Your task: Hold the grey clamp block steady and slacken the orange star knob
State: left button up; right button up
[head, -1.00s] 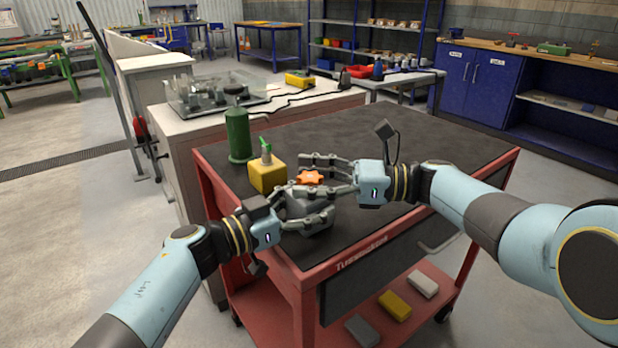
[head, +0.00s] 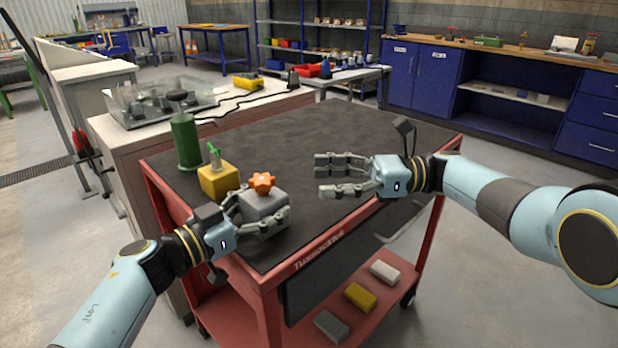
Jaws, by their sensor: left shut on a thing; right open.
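The grey clamp block (head: 264,205) stands on the dark top of the red cart, near its front left edge. The orange star knob (head: 262,183) sits on top of the block. My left gripper (head: 262,214) is shut on the grey clamp block from the left front, with fingers along its sides. My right gripper (head: 318,176) is open and empty, to the right of the knob and apart from it, its fingers pointing left.
A yellow block with a green-handled piece (head: 218,181) stands just left of the clamp block. A green cylinder (head: 185,142) stands behind it. The cart top (head: 350,130) is clear at the back and right. Several blocks lie on the cart's lower shelf (head: 375,325).

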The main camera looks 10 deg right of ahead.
aim_at(263, 178)
dwell(0.3)
jog(key=s+t, duration=0.1)
jog(key=m+t, duration=0.1)
jog(key=shift+s+a+r+m+t, duration=0.15)
jog(key=shift+s+m+t, duration=0.15)
jog(key=shift+s+t, duration=0.1)
jog(key=x, duration=1.1)
jog(key=shift+w+a+f, duration=0.15)
jog(key=shift+a+f, duration=0.05)
jog(key=shift+f, duration=0.1)
jog(key=c, duration=1.2)
